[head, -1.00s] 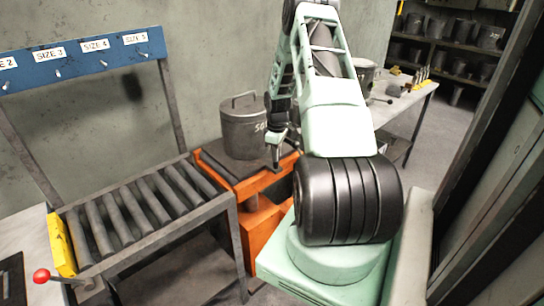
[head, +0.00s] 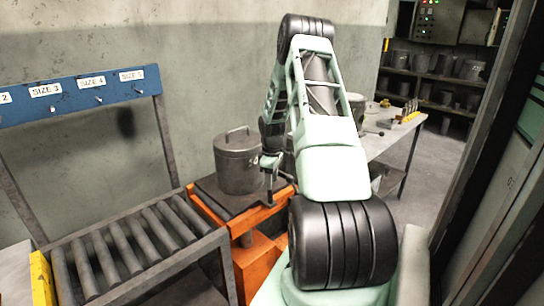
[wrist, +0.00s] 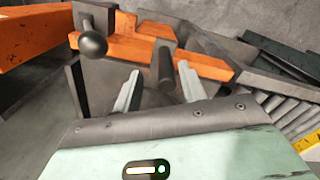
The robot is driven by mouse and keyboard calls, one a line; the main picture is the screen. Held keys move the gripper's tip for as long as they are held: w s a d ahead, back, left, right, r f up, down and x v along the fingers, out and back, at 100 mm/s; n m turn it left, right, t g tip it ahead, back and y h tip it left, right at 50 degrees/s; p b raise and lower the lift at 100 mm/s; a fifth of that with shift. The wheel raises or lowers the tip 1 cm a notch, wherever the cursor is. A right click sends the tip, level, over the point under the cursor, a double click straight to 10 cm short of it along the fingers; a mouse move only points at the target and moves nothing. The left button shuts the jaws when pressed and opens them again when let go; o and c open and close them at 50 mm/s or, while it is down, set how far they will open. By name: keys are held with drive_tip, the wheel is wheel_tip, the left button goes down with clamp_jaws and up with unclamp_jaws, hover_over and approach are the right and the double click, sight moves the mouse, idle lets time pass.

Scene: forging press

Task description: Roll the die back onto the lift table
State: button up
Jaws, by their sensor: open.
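The die (head: 238,162) is a grey upright cylinder with a top handle. In the head view it stands on the dark top of the orange lift table (head: 262,216). My gripper (head: 270,188) points down at the right of the die, over the table's near right part, apparently apart from the die. In the wrist view my gripper (wrist: 160,88) is open, with a dark peg (wrist: 163,65) showing between its two pale fingers. I cannot tell whether they touch it. The lift table's orange edge (wrist: 140,48) shows beyond. I cannot make out the die in that view.
A roller conveyor (head: 125,245) adjoins the lift table on the left, its rollers empty. A blue size board (head: 85,92) stands behind it. A ball-ended lever (wrist: 92,42) is close to my gripper. A workbench (head: 395,140) stands at the back right.

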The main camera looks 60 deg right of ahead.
wheel_tip(320, 180, up, 14)
drive_tip(key=b, duration=0.2)
drive_tip(key=shift+b, duration=0.35)
